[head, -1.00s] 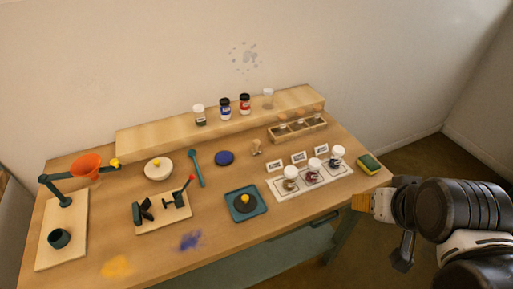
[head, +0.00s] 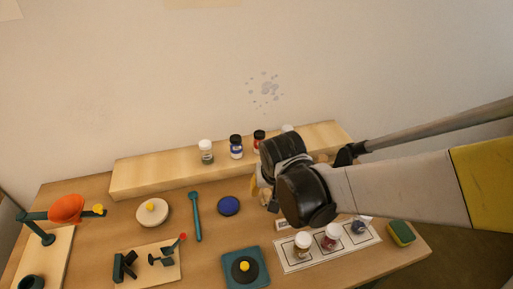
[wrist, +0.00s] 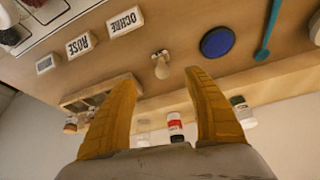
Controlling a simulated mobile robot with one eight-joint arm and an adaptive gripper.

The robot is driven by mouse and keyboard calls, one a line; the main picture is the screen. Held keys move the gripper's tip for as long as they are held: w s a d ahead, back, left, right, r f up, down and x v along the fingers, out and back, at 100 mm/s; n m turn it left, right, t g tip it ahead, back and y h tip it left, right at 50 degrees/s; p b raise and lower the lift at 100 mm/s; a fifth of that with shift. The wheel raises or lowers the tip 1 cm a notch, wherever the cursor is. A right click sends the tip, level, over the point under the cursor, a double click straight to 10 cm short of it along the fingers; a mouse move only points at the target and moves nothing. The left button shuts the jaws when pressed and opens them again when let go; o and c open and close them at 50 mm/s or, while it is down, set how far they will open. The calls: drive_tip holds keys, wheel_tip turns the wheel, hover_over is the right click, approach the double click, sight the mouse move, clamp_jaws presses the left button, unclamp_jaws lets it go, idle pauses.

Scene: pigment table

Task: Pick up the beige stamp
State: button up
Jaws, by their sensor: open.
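The beige stamp (wrist: 161,66) stands on the wooden table, a small rounded shape with a narrow neck. In the wrist view it shows in the gap between my fingertips and a little beyond them; nothing grips it. My gripper (wrist: 160,77) is open, its two yellow fingers on either side of the stamp's line. In the head view my arm covers most of the area around the stamp, and I cannot make it out clearly there.
A blue disc (head: 228,206) and teal spoon (head: 195,217) lie left of my gripper. Label cards (wrist: 124,22) and a white tray (head: 294,266) with jars are nearby. The raised shelf (head: 150,177) holds jars, including a red-labelled one (wrist: 174,127).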

sight(267, 198)
drive_tip(key=b+x, duration=0.2)
drive_tip(key=x, duration=0.3)
drive_tip(key=shift+s+a+f, duration=0.1)
drive_tip(key=shift+s+f, duration=0.05)
drive_tip(key=b+x, duration=0.3)
drive_tip(key=x, duration=0.2)
drive_tip(key=shift+w+a+f, duration=0.1)
drive_tip(key=shift+w+f, duration=0.1)
drive_tip(key=shift+f, duration=0.1)
drive_tip(key=shift+r, duration=0.1)
drive_tip(key=shift+c, duration=0.8)
drive_tip(key=c, duration=1)
